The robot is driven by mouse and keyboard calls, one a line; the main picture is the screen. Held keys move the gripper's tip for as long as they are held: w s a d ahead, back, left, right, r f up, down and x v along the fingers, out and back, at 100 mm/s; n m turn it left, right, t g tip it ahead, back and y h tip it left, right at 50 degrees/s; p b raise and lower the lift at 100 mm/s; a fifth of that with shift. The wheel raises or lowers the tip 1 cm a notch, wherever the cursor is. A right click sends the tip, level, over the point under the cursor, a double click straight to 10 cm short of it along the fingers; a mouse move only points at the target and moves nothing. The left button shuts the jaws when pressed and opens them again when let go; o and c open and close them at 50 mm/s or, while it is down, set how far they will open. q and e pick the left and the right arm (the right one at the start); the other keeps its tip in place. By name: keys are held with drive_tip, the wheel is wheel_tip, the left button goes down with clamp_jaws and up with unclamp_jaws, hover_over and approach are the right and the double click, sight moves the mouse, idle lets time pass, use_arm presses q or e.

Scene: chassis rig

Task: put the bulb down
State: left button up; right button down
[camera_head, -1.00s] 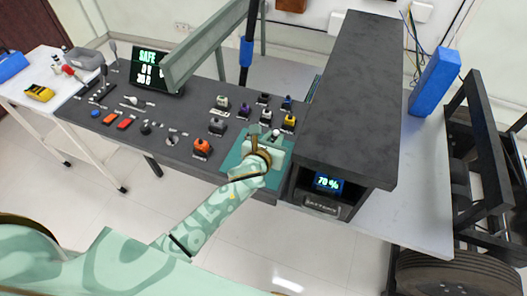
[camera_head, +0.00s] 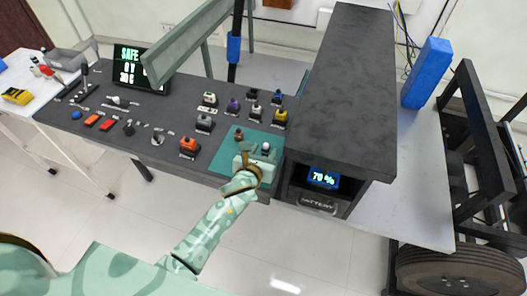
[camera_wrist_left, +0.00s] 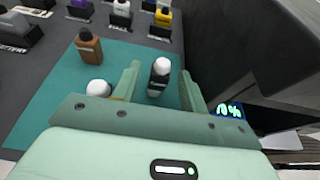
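A bulb with a white dome and dark body (camera_wrist_left: 159,75) stands between the fingers of my left gripper (camera_wrist_left: 160,88) in the left wrist view, with a gap visible on each side. The gripper is open around it, low over the teal mat (camera_wrist_left: 45,110). In the head view the left gripper (camera_head: 251,162) is at the mat (camera_head: 217,160), with a white dome (camera_head: 265,147) just beyond it. A second round white top (camera_wrist_left: 98,88) shows left of the left finger, its lower part hidden by the gripper. My right gripper is not in view.
A brown piece (camera_wrist_left: 88,47) stands on the mat's far left. A tall dark housing with a lit "70 %" display (camera_head: 323,179) rises close on the right. An orange-topped block (camera_head: 189,146) and several other labelled blocks stand on the dark bench (camera_head: 75,118) left and behind.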

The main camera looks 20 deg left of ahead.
use_arm(q)
drive_tip(key=shift+r, duration=0.1)
drive_tip(key=shift+s+r+p, duration=0.15)
drive_tip(key=shift+s+p, duration=0.05)
drive_tip(key=shift+p, duration=0.1)
drive_tip(key=p+v, duration=0.3)
drive_tip(key=v, duration=0.7)
drive_tip(key=s+a+f+n+g, duration=0.2)
drive_tip(key=s+f+n+g, duration=0.1)
drive_tip(key=s+f+n, duration=0.65)
drive_tip(key=s+a+f+n+g, duration=0.1)
drive_tip(key=s+f+n+g, duration=0.35)
drive_tip(key=f, duration=0.85)
drive_tip(key=s+a+f+n+g, duration=0.2)
drive_tip(key=s+f+n, duration=0.2)
drive_tip(key=s, duration=0.5)
drive_tip(key=s+a+f+n+g+b, duration=0.1)
drive_tip(key=s+f+n, duration=0.3)
drive_tip(key=s+n, duration=0.4)
drive_tip(key=s+a+f+n+g, duration=0.2)
drive_tip(key=s+a+f+n, duration=0.2)
drive_tip(key=s, duration=0.6)
drive_tip(key=shift+f+n+g+b, duration=0.35)
drive_tip(key=shift+f+n, duration=0.25)
drive_tip(key=shift+n, duration=0.8)
drive_tip(key=shift+s, duration=0.1)
